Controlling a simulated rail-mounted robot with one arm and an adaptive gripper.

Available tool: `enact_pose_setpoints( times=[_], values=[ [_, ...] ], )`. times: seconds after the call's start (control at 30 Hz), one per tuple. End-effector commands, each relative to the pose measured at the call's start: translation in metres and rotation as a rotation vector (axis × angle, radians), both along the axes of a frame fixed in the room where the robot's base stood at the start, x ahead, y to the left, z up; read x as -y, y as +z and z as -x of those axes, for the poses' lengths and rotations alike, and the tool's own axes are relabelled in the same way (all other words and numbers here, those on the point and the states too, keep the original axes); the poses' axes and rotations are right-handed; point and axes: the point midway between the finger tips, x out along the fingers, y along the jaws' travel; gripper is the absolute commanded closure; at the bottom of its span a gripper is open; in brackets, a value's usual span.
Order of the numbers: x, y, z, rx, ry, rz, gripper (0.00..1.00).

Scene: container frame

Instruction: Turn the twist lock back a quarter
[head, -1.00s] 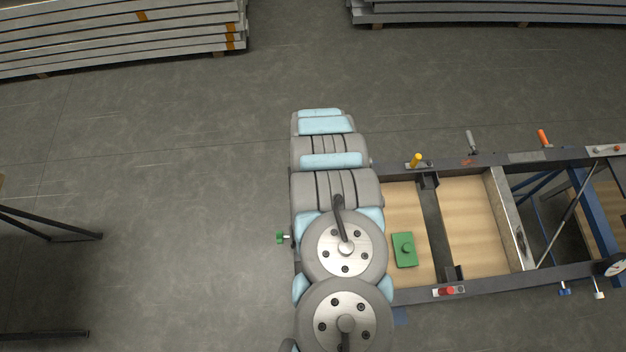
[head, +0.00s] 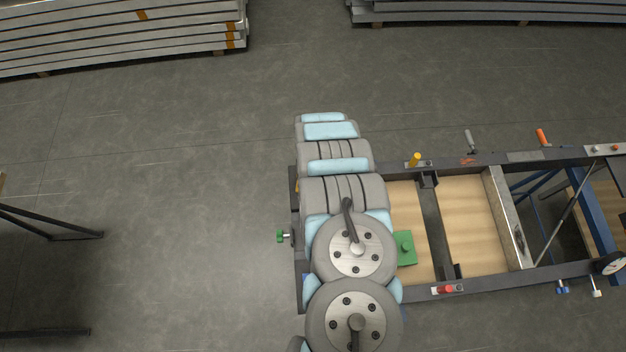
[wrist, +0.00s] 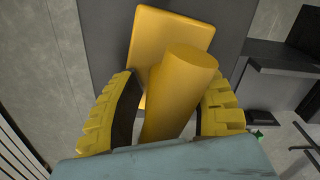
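In the wrist view a yellow twist lock shows as a thick rounded handle (wrist: 180,88) and a flat yellow plate (wrist: 172,38) on a dark beam. My gripper (wrist: 168,112) has yellow ribbed fingers, one on each side of the handle. The fingers are apart, and a gap shows between the left finger and the handle. Contact at the right finger is unclear. In the head view my arm covers the gripper and most of the frame's left end; a sliver of yellow (head: 297,185) shows at its left edge.
The dark frame (head: 500,283) extends right, with wooden panels (head: 470,232). A green block (head: 406,246) sits beside my arm. A yellow handle (head: 415,159), red knob (head: 446,289) and orange handle (head: 543,138) sit on the rails. A green knob (head: 281,236) sticks out left.

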Motion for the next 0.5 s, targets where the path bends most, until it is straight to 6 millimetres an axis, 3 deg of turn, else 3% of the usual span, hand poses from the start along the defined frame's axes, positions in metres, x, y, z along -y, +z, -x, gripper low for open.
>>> enact_pose_setpoints(
  times=[0.27,0.5],
  values=[
    [0.000,0.002,0.000,0.000,0.000,0.000,0.58],
    [0.000,0.016,-0.001,0.001,0.000,0.000,0.58]
  ],
)
